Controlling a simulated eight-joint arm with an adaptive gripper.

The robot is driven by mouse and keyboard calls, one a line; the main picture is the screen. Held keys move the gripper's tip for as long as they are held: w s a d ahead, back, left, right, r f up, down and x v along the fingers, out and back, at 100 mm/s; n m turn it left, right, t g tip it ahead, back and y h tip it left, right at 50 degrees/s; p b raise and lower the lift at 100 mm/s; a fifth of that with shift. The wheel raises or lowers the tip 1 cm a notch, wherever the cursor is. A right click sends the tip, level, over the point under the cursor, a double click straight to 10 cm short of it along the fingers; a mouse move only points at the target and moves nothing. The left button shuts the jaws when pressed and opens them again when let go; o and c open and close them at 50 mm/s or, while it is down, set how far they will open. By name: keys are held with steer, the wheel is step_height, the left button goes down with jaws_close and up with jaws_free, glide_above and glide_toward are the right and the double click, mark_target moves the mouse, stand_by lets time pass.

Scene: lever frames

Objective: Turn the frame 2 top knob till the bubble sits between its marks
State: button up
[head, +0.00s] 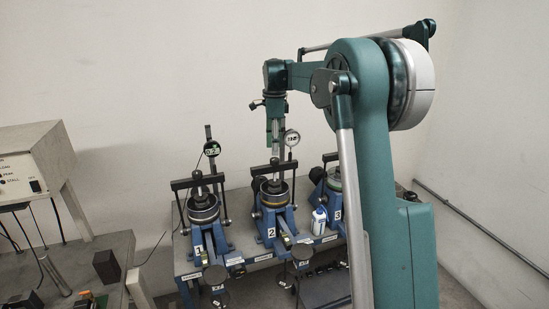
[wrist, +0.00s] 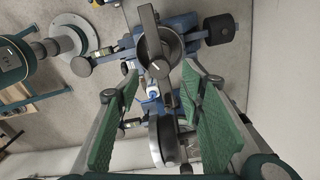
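Frame 2 (head: 270,222) is a blue stand with a black crossbar and a round dark drum, in the middle of a row of three. Its top knob (head: 274,162) appears as a small dark piece at the top of its post. My gripper (head: 273,146) points down just above that post; the head view does not show whether they touch. In the wrist view my gripper (wrist: 160,84) is open, its green pads apart, with the dark bar and drum of a frame (wrist: 160,45) beyond the fingertips. A small vial (head: 286,240) is on frame 2's front arm; its bubble is too small to read.
A dial gauge (head: 292,138) stands close to the right of my gripper; a round gauge (wrist: 163,140) shows between the fingers. Frame 1 (head: 204,222) and frame 3 (head: 333,190) flank frame 2. A white bottle (head: 318,221) stands between frames 2 and 3.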

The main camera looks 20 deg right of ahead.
mark_target(275, 159)
steer(key=shift+f, duration=2.7)
